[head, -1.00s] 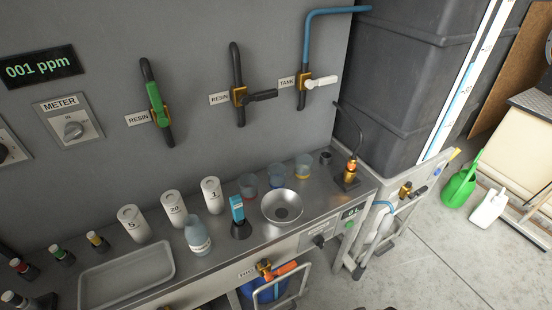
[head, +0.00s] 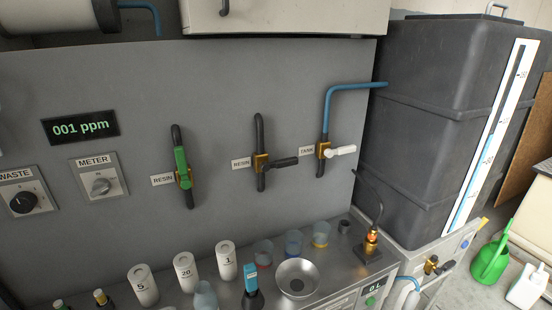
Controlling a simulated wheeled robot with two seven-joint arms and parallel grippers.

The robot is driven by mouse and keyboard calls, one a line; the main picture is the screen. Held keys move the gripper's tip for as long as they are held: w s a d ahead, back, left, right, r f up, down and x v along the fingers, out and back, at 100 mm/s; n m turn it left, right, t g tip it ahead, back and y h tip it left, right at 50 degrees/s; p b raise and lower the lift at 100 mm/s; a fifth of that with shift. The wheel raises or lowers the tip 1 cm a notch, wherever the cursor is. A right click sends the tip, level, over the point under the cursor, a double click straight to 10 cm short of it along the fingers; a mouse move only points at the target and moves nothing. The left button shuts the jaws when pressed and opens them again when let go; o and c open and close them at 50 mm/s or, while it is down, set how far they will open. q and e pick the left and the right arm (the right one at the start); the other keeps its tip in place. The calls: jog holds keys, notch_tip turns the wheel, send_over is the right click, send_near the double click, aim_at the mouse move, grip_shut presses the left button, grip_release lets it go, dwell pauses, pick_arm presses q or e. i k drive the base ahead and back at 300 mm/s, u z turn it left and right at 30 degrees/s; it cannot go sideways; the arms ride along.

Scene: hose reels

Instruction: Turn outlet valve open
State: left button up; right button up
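Neither of my grippers shows in the head view. No valve with a readable outlet label is in view now. Three wall valves show: one with a green handle (head: 182,165) lying along its pipe, one with a black handle (head: 284,162) pointing right across its pipe, and one with a white handle (head: 341,151) pointing right, beside the TANK label (head: 307,151). A small brass valve with a dark handle (head: 433,266) sits low at the right, below the large grey tank (head: 425,130). The orange-handled valve under the bench is out of the picture.
The steel bench (head: 335,271) carries white numbered cylinders (head: 226,260), a metal bowl (head: 297,279), small cups and a blue-topped meter (head: 251,280). A display (head: 80,128) reads 001 ppm. A green watering can (head: 490,262) stands on the floor at right.

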aim_at(452, 263)
jog(key=z, duration=3.05)
jog(key=i, duration=2.6)
jog(key=u, duration=1.9)
